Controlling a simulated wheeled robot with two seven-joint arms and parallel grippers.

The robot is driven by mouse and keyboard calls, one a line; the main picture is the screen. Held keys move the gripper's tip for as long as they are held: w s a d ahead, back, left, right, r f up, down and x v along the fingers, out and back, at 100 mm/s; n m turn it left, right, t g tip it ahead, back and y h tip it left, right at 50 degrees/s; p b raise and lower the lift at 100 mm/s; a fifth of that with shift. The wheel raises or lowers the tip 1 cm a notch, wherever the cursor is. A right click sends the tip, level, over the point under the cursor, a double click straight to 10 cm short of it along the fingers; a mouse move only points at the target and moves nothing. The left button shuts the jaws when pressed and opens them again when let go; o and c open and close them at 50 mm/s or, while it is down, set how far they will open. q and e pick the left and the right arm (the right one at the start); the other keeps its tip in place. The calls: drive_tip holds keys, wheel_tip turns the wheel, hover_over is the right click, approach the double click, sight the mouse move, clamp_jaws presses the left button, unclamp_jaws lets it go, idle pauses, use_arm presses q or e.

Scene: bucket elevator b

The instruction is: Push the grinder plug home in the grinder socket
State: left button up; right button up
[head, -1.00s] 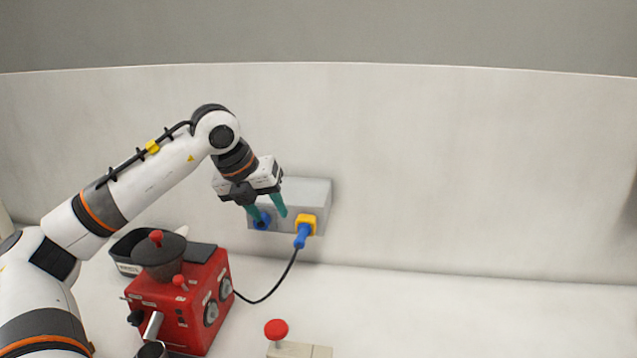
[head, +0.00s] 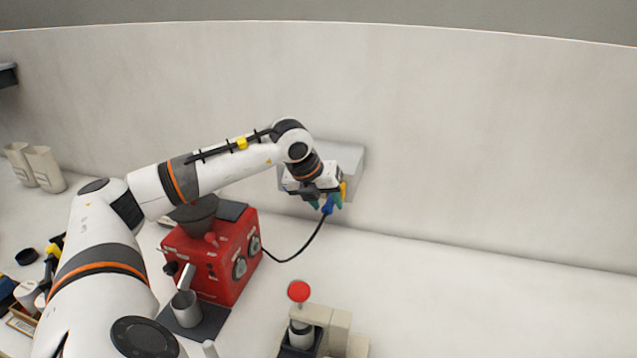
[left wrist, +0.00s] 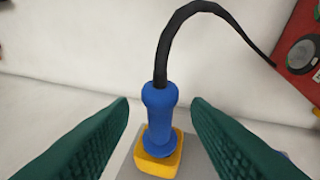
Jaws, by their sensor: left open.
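The grinder plug (left wrist: 160,115) is blue with a black cord. In the left wrist view its lower end meets a yellow socket (left wrist: 158,165), the grinder socket, on a grey box. I cannot tell how deep the plug sits. In the head view the plug (head: 327,206) shows just below my left gripper (head: 326,202), and the yellow socket (head: 344,189) is partly hidden behind it. My left gripper is open. In the left wrist view its green fingers stand on either side of the plug, with gaps on both sides. My right gripper is not in view.
The grey socket box (head: 345,160) is on the pale back wall. The red grinder (head: 215,257) stands left of it, joined to the plug by the black cord (head: 292,256). A device with a red knob (head: 299,291) stands in front. The counter on the right is clear.

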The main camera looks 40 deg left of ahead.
use_arm(q)
drive_tip(key=shift+w+f, duration=0.2)
drive_tip(key=shift+f, duration=0.25)
clamp_jaws()
drive_tip(key=shift+s+d+b, duration=0.4)
drive_tip(key=shift+s+b, duration=0.25)
drive_tip(key=shift+s, duration=0.05)
idle(0.4)
drive_tip(key=shift+s+d+b, duration=0.5)
drive_tip(key=shift+s+b, duration=0.3)
drive_tip(key=shift+s, duration=0.1)
drive_tip(key=shift+s+d+b, duration=0.5)
drive_tip(key=shift+s+b, duration=0.25)
drive_tip(key=shift+s, duration=0.15)
